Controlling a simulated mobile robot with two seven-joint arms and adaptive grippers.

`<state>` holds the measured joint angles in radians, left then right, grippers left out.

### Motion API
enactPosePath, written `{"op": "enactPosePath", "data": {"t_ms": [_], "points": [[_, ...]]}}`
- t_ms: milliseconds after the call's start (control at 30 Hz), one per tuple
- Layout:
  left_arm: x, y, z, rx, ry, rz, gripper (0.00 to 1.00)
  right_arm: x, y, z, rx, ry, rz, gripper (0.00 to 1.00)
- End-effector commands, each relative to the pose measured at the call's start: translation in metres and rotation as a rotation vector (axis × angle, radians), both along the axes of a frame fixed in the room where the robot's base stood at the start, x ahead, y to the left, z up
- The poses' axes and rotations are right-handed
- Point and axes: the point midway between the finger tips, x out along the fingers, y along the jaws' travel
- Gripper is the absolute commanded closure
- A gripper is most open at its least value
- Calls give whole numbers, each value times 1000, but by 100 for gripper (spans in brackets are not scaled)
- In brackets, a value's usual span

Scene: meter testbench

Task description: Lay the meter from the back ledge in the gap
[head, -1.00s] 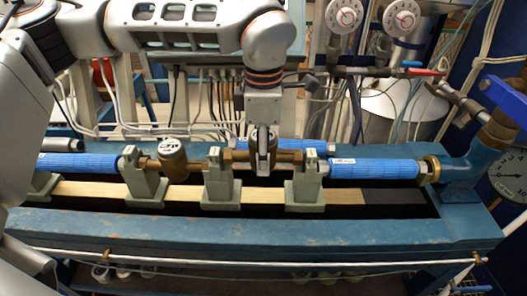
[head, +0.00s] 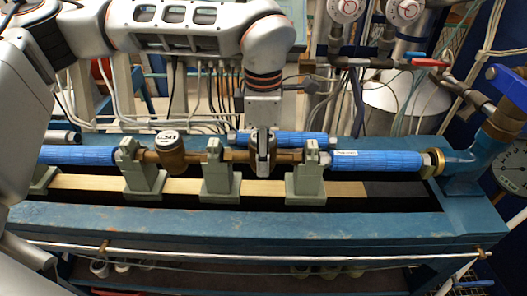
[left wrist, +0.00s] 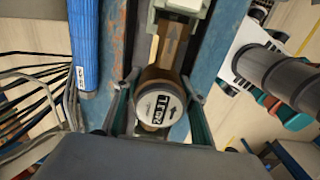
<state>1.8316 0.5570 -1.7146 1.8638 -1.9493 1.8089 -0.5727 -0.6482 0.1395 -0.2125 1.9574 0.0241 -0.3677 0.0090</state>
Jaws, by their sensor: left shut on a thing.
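My left gripper (head: 263,172) points down and is shut on a brass meter (head: 288,157). The meter lies level in the gap between two grey-green stands, the middle one (head: 220,175) and the right one (head: 309,178). In the head view the gripper hides the meter's middle. In the left wrist view the meter's round white dial (left wrist: 159,108) shows between the fingers of the left gripper (left wrist: 160,98), with a brass end running to a stand (left wrist: 182,6). I cannot tell whether the meter bears its own weight. My right gripper is not in view.
Another brass meter (head: 170,150) sits between the left stand (head: 144,175) and the middle one. Blue pipes lie at the left (head: 75,156) and right (head: 378,163) of the row. A blue pipe (head: 285,138) lies behind. The blue front beam (head: 250,224) is clear.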

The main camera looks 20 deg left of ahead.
Motion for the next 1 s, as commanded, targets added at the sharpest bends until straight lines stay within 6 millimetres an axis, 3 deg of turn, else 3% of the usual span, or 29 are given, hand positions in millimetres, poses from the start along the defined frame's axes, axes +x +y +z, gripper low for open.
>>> {"op": "enactPosePath", "data": {"t_ms": [1000], "points": [[0, 0, -5, -1, -2, 0, 100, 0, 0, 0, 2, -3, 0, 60]]}}
